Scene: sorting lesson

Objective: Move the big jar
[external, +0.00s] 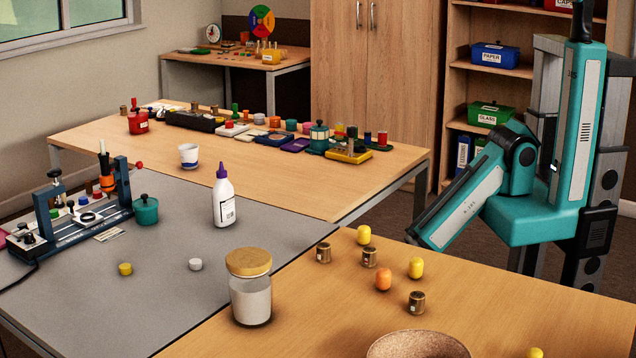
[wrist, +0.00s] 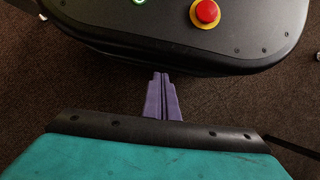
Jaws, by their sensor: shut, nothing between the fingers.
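The big jar (external: 250,297) is clear glass with a wooden lid and pale contents. It stands upright near the left edge of the wooden table in the external view. My gripper (wrist: 161,76) shows in the wrist view as two purple fingers pressed together, shut and empty, above the dark carpet. In the external view my teal arm is folded at the right, well away from the jar, and its fingers are hidden. The jar is not in the wrist view.
A cork-coloured bowl (external: 418,345) stands right of the jar. Several yellow and orange pieces and small brown weights lie behind it. A white bottle (external: 224,203) and a teal pot (external: 146,210) stand on the grey table.

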